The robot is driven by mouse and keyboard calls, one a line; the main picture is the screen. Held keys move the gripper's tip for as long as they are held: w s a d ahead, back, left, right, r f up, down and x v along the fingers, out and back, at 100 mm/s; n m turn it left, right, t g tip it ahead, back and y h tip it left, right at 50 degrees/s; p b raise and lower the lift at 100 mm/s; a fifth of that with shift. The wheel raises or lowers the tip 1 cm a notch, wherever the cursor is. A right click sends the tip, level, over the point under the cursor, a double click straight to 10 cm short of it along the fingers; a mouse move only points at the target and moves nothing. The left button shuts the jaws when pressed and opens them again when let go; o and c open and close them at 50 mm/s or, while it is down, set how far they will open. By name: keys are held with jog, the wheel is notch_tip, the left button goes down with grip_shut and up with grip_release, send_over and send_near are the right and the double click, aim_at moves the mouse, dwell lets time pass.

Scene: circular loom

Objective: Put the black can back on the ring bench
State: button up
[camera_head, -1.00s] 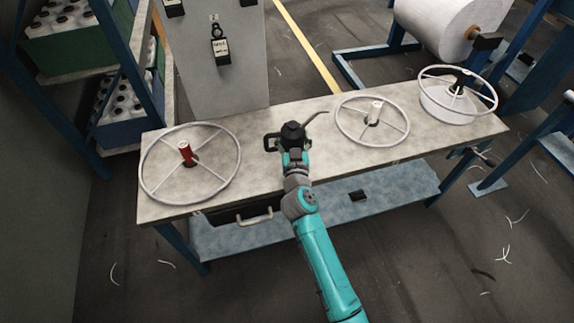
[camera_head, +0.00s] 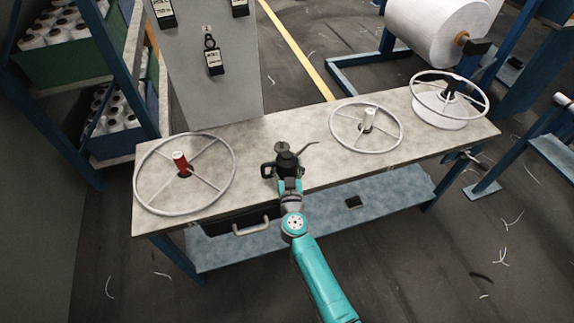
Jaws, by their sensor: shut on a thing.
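The black can (camera_head: 283,160) has a handle on its left and a thin spout reaching to the right. It is upright over the middle of the pale ring bench (camera_head: 258,146), between the left ring and the middle ring. My gripper (camera_head: 289,184) comes from the front and is shut on the can; its fingertips are partly hidden by it. I cannot tell whether the can's base touches the bench top.
A white ring with a red spool (camera_head: 181,162) lies at the left. A ring with a white spool (camera_head: 368,118) lies right of centre, and another ring over a white drum (camera_head: 439,110) is at the right end. The grey board (camera_head: 207,80) stands behind the bench.

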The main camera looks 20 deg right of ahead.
jog(key=shift+f, duration=0.1)
jog(key=o, duration=1.8)
jog(key=v, duration=1.2)
